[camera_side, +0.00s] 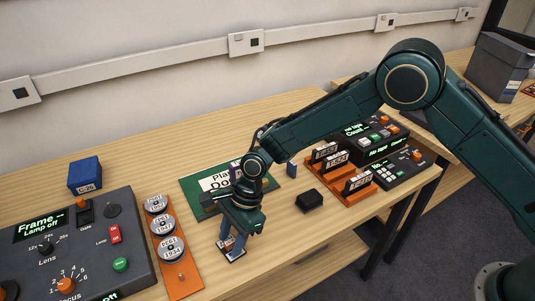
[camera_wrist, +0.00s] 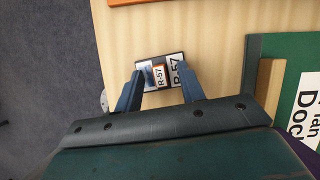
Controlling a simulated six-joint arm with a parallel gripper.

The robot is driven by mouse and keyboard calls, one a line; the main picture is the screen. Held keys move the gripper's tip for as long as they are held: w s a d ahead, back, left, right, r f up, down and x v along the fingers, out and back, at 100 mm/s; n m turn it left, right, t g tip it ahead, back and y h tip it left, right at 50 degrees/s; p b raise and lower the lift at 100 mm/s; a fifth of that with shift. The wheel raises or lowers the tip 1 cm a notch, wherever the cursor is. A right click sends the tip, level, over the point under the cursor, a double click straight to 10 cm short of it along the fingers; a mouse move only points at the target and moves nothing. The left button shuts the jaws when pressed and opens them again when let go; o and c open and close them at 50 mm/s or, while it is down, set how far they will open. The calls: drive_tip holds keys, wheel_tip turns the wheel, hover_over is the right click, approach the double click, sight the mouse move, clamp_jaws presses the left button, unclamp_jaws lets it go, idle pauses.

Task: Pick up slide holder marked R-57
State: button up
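In the wrist view my gripper (camera_wrist: 162,84) is open, with one blue finger on each side of the holder. A gap shows on the right; whether the left finger touches the holder is unclear.
A green mat (camera_side: 196,187) with a white sign lies just behind my gripper. An orange rack of round tins (camera_side: 170,247) and a control panel (camera_side: 75,245) stand left. A black block (camera_side: 309,199) and an orange rack of labelled holders (camera_side: 345,186) stand right.

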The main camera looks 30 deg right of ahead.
sight(232, 240)
clamp_jaws()
drive_tip(key=shift+r, duration=0.15)
wheel_tip(232, 240, up, 20)
idle(0.8)
idle(0.5)
